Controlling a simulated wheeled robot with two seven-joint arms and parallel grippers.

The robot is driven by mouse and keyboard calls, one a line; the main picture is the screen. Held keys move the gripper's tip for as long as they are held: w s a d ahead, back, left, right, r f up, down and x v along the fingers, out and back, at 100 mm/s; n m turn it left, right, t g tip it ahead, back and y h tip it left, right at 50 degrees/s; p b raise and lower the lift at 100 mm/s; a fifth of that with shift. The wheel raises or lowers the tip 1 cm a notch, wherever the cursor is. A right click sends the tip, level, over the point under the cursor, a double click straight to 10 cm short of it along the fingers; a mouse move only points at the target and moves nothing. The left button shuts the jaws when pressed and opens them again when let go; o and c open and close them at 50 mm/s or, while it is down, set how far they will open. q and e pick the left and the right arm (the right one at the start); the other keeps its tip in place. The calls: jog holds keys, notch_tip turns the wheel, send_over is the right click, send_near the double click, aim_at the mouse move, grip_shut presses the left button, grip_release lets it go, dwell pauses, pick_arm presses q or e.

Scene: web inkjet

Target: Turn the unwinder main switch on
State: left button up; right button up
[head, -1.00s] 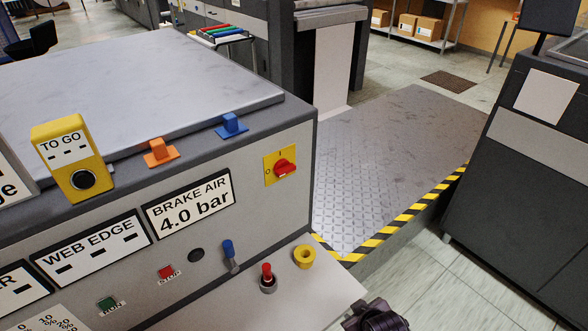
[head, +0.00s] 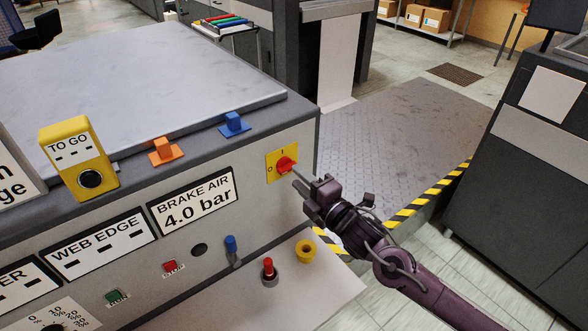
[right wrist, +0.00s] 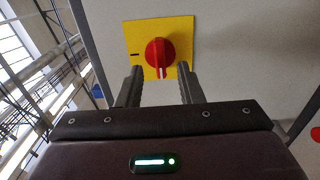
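The unwinder main switch is a red rotary knob (head: 286,164) on a yellow plate (head: 273,176) at the right end of the grey console face. Its plate has an I mark at the top and an O mark at the left. In the right wrist view the knob (right wrist: 158,52) has a white pointer aimed down, away from the dash-like mark at the plate's left; this fits the O side. My right gripper (head: 296,175) is open at the switch. Its fingers (right wrist: 159,84) straddle the knob's line, with gaps on both sides; contact is not visible. My left gripper is not in view.
Below the switch are a blue lever (head: 231,250), a red-topped stick (head: 268,269) and a yellow ring (head: 305,249) on a ledge. A yellow box (head: 78,158) stands on the console. A raised metal platform (head: 400,140) lies to the right, with a dark cabinet (head: 525,190) beyond.

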aim_at(287, 167)
jog(key=shift+p+x, duration=0.3)
jog(key=shift+x, duration=1.25)
jog(key=shift+c, duration=0.3)
grip_shut()
